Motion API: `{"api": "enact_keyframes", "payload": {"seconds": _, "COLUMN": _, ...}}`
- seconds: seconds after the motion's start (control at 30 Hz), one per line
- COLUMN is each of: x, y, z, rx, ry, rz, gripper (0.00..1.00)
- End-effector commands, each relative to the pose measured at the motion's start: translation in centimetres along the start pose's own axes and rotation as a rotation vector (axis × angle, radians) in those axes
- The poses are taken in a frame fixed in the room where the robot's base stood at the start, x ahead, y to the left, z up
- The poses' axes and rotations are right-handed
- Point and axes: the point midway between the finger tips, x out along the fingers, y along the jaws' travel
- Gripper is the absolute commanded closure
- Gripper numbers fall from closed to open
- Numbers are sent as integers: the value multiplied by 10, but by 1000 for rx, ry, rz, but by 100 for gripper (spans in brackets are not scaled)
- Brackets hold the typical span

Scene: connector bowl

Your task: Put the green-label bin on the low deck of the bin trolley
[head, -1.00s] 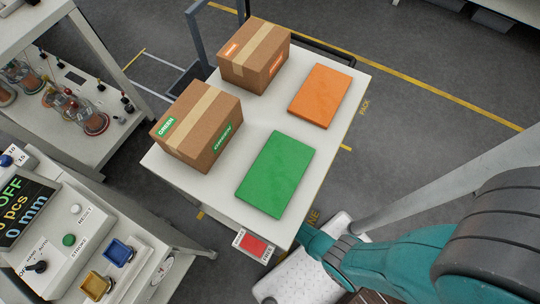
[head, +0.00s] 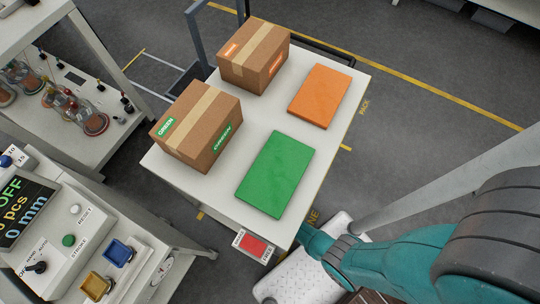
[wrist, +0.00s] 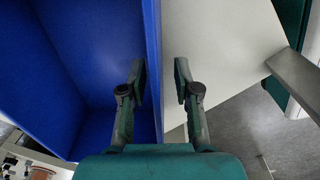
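A blue bin (wrist: 85,60) fills the left half of the wrist view, seen from above into its empty-looking inside. No label on it shows, so I cannot tell if it is the green-label one. My gripper (wrist: 160,82) is open, with its left finger over the inside of the bin and its right finger outside. The bin's wall runs between the fingers, with a gap seen on the right side. In the head view my arm reaches down at the lower right, and the gripper is out of sight. I cannot identify the bin trolley or its low deck.
A white table (head: 265,135) holds two cardboard boxes, one green-labelled (head: 198,122) and one orange-labelled (head: 253,54), plus a green slab (head: 276,173) and an orange slab (head: 320,95). A control panel (head: 60,225) stands lower left. A grey post (head: 450,175) runs beside my arm.

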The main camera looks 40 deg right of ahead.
Motion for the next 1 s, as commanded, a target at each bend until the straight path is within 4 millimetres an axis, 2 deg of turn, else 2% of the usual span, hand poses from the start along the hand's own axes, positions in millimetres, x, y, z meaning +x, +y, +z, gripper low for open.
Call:
{"api": "enact_keyframes", "payload": {"seconds": 0.27, "x": -27, "y": 0, "z": 0, "rx": 0, "ry": 1, "rz": 2, "gripper": 69}}
{"api": "enact_keyframes", "payload": {"seconds": 0.8, "x": -102, "y": 0, "z": 0, "rx": 0, "ry": 1, "rz": 2, "gripper": 69}}
{"api": "enact_keyframes", "payload": {"seconds": 1.0, "x": -116, "y": 0, "z": 0, "rx": 0, "ry": 0, "rz": 1, "gripper": 69}}
